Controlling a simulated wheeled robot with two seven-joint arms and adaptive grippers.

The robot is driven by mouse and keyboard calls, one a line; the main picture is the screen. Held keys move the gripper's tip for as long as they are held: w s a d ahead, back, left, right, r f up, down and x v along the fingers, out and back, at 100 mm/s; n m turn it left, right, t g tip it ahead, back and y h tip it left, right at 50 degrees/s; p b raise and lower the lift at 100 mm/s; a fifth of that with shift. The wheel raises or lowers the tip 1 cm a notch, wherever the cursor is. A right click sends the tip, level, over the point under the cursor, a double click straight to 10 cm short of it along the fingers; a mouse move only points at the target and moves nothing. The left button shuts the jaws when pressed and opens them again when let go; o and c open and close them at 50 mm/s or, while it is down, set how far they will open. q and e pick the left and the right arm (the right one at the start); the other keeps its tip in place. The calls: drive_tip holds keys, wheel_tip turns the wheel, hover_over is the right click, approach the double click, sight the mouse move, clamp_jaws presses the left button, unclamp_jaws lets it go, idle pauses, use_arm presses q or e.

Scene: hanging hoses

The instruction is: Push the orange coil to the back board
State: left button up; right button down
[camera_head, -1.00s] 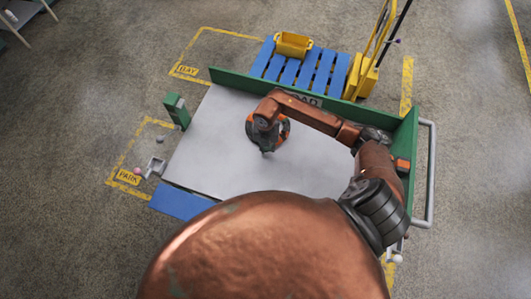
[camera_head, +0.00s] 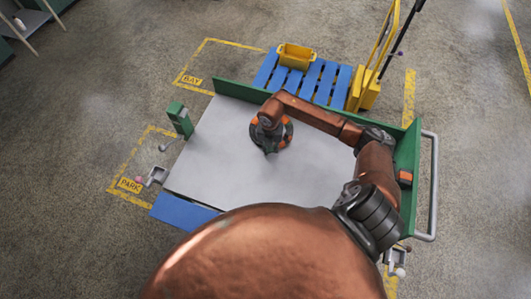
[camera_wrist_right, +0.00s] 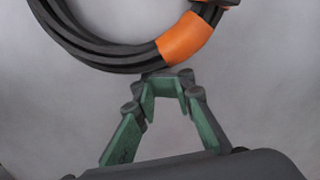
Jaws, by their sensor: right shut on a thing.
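The orange coil (camera_head: 287,131), a black hose ring with orange bands, lies on the grey top of the cart (camera_head: 225,150). The green back board (camera_head: 236,90) stands along the far edge, with a gap of bare grey between it and the coil. My right gripper (camera_head: 271,151) is at the coil's near side, partly hidden by my arm. In the right wrist view, my right gripper's fingertips (camera_wrist_right: 165,80) are shut at the near rim of the coil (camera_wrist_right: 184,41), by an orange band. My left gripper is not in view.
A green side board (camera_head: 406,165) with a grey handle (camera_head: 432,190) bounds the right. A green post (camera_head: 180,119) stands at the left edge. A blue pallet (camera_head: 325,82) with a yellow bin (camera_head: 296,56) lies beyond the back board. The left of the cart top is clear.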

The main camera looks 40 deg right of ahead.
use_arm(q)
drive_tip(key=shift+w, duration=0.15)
